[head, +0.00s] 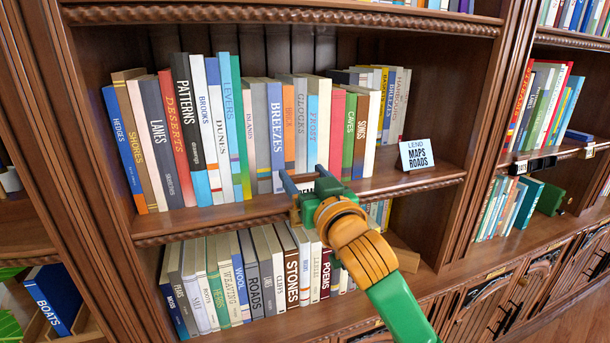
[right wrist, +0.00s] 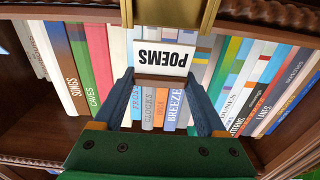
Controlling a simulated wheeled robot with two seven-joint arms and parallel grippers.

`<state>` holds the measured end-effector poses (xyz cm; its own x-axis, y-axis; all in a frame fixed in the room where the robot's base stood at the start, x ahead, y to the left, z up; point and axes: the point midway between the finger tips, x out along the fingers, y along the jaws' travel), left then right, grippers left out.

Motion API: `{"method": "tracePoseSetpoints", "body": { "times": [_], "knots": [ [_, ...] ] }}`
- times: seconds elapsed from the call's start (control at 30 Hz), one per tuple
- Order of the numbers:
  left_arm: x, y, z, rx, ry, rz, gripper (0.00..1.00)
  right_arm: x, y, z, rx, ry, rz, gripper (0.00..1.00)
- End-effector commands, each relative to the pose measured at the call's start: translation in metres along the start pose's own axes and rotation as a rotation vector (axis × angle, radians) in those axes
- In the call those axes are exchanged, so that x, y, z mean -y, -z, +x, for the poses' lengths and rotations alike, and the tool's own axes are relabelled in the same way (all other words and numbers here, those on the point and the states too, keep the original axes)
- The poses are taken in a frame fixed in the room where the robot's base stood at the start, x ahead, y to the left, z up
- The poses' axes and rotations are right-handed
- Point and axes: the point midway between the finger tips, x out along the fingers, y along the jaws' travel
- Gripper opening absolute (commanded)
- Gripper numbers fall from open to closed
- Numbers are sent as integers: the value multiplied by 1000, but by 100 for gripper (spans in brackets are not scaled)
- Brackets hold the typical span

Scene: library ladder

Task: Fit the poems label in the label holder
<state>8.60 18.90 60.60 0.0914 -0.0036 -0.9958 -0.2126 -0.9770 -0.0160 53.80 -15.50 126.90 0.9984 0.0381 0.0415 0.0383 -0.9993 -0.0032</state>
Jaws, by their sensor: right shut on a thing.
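The poems label (right wrist: 163,58) is a small white card with black lettering, upside down in the right wrist view. My right gripper (right wrist: 160,77) is shut on it, one blue finger at each side. A brass label holder (right wrist: 170,14) is at the top of that view, on the shelf's front edge. The label is right beside its open side; I cannot tell whether they touch. In the head view my right gripper (head: 306,180) is at the middle shelf's front edge and hides most of the holder. My left gripper is not in view.
Upright books (head: 277,125) fill the shelf behind the gripper. A small sign (head: 416,155) reading "LEND MAPS ROADS" stands on the clear right part of that shelf. More books (head: 255,275) stand on the shelf below. Another bookcase is at the right.

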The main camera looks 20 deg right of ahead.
Motion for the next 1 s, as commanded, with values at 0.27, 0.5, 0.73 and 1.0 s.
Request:
{"method": "tracePoseSetpoints", "body": {
  "times": [0.27, 0.5, 0.73, 1.0],
  "knots": [
    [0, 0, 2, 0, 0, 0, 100, 0, -3, 0, 0, 0, 0, 21],
    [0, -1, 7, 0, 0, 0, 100, 0, -9, -2, 0, 0, 0, 21],
    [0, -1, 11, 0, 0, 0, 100, 0, -14, -3, 0, 0, 0, 21],
    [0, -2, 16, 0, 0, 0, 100, 0, -21, -5, 1, 0, 0, 21]
  ]
}}
